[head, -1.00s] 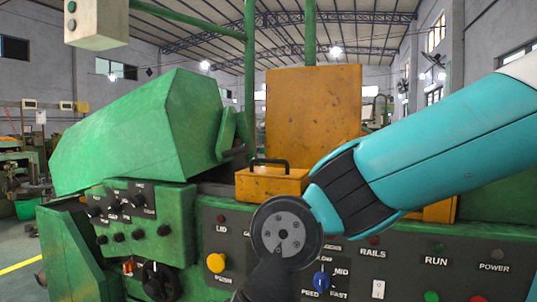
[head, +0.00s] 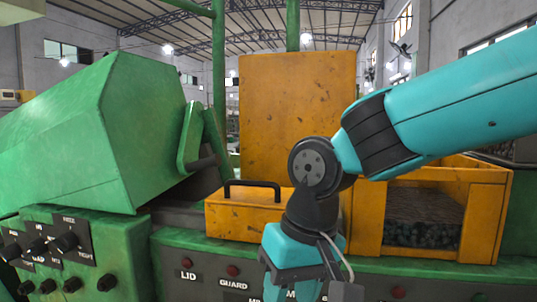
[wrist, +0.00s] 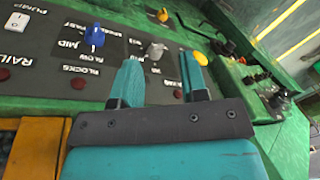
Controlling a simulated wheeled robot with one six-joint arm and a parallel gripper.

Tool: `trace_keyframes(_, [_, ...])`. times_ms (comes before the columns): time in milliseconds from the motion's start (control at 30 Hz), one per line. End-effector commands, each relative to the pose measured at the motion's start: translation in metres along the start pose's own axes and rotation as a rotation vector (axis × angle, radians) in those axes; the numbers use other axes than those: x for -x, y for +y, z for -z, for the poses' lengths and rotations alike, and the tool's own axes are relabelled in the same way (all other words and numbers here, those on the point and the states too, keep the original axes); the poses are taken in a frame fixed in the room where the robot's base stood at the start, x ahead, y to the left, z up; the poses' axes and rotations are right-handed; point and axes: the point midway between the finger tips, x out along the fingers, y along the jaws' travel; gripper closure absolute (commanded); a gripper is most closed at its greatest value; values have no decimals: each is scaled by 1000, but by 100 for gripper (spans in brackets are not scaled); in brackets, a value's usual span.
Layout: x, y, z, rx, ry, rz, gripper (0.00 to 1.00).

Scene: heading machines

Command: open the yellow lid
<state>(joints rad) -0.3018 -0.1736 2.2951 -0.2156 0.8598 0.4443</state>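A yellow panel (head: 297,110) stands upright on the machine, with its wide face toward me. In front of it is a low yellow block (head: 245,216) with a black handle (head: 252,186) on top. I cannot tell which of these parts is the lid. My gripper (wrist: 160,68) is open and empty in the wrist view, its two teal fingers apart over the control panel. In the head view my wrist covers the block's right end, and my fingertips are not clearly visible. My gripper is apart from the handle.
A green hood (head: 110,130) rises at the left. A yellow frame (head: 485,215) at the right holds a dark, rough mass (head: 424,215). The control panel carries a blue knob (wrist: 95,35), a yellow button (wrist: 200,58) and red buttons. Open air lies above the handle.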

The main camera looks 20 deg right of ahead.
Motion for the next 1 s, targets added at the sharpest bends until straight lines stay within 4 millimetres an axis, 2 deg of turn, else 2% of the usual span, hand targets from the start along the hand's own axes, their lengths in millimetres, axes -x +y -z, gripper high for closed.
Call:
trace_keyframes(33, [51, -5, 36, -193, 30, -53, 60])
trace_keyframes(100, [94, -5, 79, -516, 82, -118, 60])
trace_keyframes(200, [151, -9, 130, -987, 171, -169, 60])
trace_keyframes(300, [197, -16, 166, -1418, 250, -175, 60])
trace_keyframes(433, [237, -26, 195, -1854, 316, -147, 60])
trace_keyframes(533, [252, -31, 205, -2063, 340, -123, 60])
trace_keyframes(667, [254, -32, 210, -2186, 353, -110, 60])
trace_keyframes(767, [242, -27, 210, -2200, 356, -109, 60])
trace_keyframes(1000, [196, -12, 212, -2198, 352, -112, 60])
